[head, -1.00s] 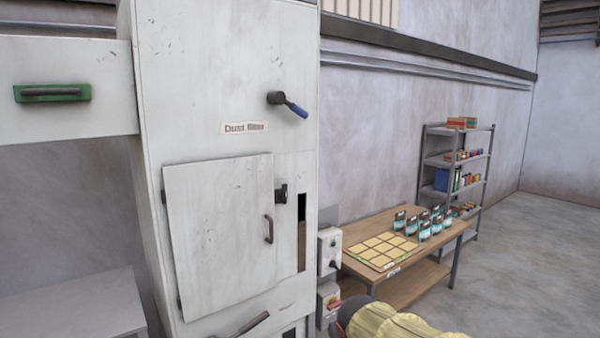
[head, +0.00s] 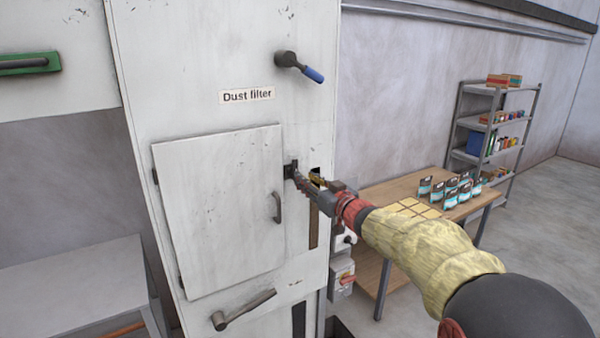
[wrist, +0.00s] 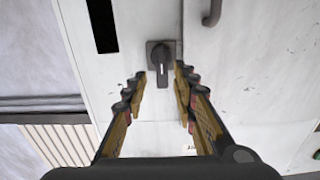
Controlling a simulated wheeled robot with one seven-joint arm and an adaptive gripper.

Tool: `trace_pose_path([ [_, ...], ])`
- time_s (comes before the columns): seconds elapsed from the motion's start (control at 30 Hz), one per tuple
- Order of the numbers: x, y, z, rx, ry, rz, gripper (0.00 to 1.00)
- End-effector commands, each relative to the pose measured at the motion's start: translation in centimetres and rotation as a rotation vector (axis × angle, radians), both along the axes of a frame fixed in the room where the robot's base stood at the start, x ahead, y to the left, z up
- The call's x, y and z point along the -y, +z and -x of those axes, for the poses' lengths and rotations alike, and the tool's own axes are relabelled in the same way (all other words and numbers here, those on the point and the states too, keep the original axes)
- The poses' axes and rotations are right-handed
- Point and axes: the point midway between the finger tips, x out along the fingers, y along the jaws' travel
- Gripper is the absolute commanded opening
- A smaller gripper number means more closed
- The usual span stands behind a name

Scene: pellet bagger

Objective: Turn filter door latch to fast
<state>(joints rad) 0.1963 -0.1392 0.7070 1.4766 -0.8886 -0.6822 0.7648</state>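The filter door (head: 220,215) is a pale panel on the cabinet labelled "Dust filter", and it looks closed. In the head view the latch (head: 290,169) is partly hidden by my gripper (head: 305,180). In the wrist view my gripper (wrist: 160,85) is open, its two fingers apart with nothing held between them. The latch lies just beyond the fingertips, nearer the right finger; I cannot tell whether they touch.
A door handle (head: 277,207) sits left of my gripper. A blue-tipped lever (head: 300,67) is above, and a grey lever (head: 243,310) below. A dark slot (wrist: 102,25) is beside the latch. A wooden table (head: 385,192) stands right, behind my arm.

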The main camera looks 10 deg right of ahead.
Motion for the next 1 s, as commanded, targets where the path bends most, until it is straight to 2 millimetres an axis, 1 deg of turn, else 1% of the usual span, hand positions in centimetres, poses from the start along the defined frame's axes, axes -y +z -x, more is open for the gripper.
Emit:
trace_pose_path([
  [0.03,-0.3,0.1,-0.9,-0.001,0.002,0.000,0.28],
  [0.2,-1.1,0.1,-3.2,0.000,0.001,0.001,0.28],
  [0.4,-1.5,0.1,-4.7,0.001,0.000,0.002,0.28],
  [0.7,-1.6,0.1,-4.9,0.001,-0.001,0.002,0.28],
  [1.0,-1.6,0.1,-4.9,0.001,-0.001,0.002,0.12],
])
